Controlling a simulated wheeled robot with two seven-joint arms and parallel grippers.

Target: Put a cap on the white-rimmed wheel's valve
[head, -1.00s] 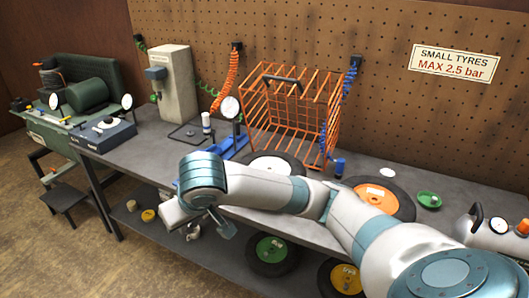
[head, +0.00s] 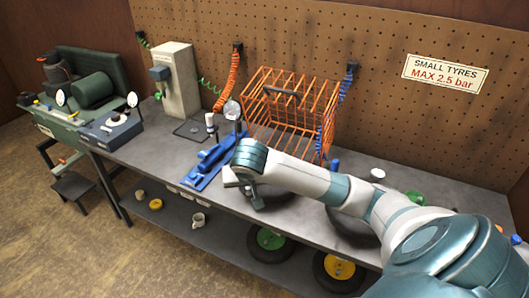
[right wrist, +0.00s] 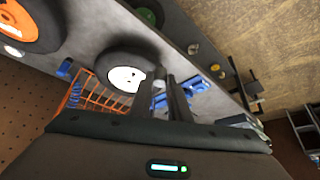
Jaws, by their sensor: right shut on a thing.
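The white-rimmed wheel (right wrist: 126,78) lies flat on the bench in the right wrist view, its dark tyre around a white hub. In the head view my right arm covers most of it, and part of the dark tyre (head: 278,200) shows below the arm. My right gripper (right wrist: 168,84) is shut on a small pale piece, perhaps a cap, mostly hidden between the fingertips. In the right wrist view the fingertips appear beside the wheel's right edge; I cannot tell their height above it. The right gripper also shows in the head view (head: 250,197). The valve is not clear. My left gripper is not in view.
An orange wire basket (head: 290,105) stands behind the wheel. A blue tool (head: 212,163) and a round gauge (head: 232,110) are left of my gripper. An orange-rimmed wheel (right wrist: 30,22) lies farther along the bench. The lower shelf holds green (head: 270,240) and yellow (head: 340,268) wheels.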

